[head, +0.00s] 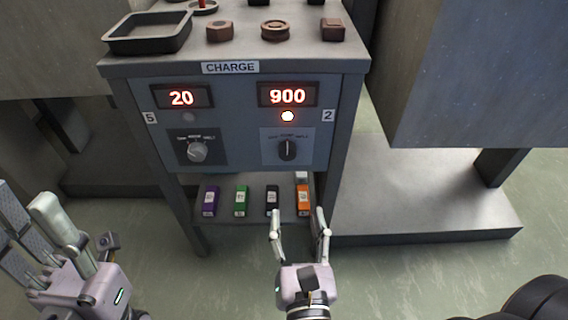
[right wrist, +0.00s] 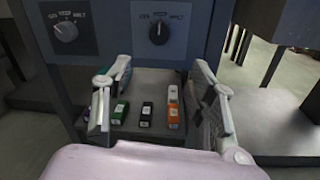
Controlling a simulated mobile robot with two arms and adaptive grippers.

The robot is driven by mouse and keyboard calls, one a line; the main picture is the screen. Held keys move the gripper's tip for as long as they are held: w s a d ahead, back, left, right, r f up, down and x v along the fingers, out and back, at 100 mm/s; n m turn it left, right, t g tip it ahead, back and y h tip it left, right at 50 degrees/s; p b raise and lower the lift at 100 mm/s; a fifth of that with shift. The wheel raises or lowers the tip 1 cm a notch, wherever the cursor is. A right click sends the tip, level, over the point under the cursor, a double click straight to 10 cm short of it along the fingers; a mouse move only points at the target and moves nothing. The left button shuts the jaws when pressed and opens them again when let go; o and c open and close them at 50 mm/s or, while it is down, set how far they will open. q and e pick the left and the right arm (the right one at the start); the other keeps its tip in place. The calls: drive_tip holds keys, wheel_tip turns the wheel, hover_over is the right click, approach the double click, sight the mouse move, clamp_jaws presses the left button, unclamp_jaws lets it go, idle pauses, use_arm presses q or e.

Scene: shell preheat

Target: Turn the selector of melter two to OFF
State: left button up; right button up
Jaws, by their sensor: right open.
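The panel labelled 2 has a dark selector knob (head: 287,150), whose pale pointer line stands about upright, toward the middle marking. The small markings around it are hard to read. The knob also shows in the right wrist view (right wrist: 158,32). Above it, the red display (head: 287,95) reads 900 and a round lamp (head: 287,116) is lit. My right gripper (head: 297,214) is open and empty, below and in front of the knob, apart from it. My left gripper (head: 77,224) is at the lower left, away from the panel; its jaw opening is unclear.
The panel labelled 5 has a grey knob (head: 197,152) and a display (head: 182,97) reading 20. A lower shelf holds purple (head: 210,200), green (head: 241,201), black (head: 272,199) and orange (head: 303,200) blocks. A tray (head: 148,34) and brown parts stand on top.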

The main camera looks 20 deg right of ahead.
sight(288, 154)
drive_tip(key=p+x, duration=0.1)
drive_tip(key=x, duration=1.4)
drive_tip(key=shift+w+p, duration=0.15)
drive_tip(key=shift+p, duration=0.25)
drive_tip(key=shift+c, duration=0.3)
drive_tip(key=c, duration=1.1)
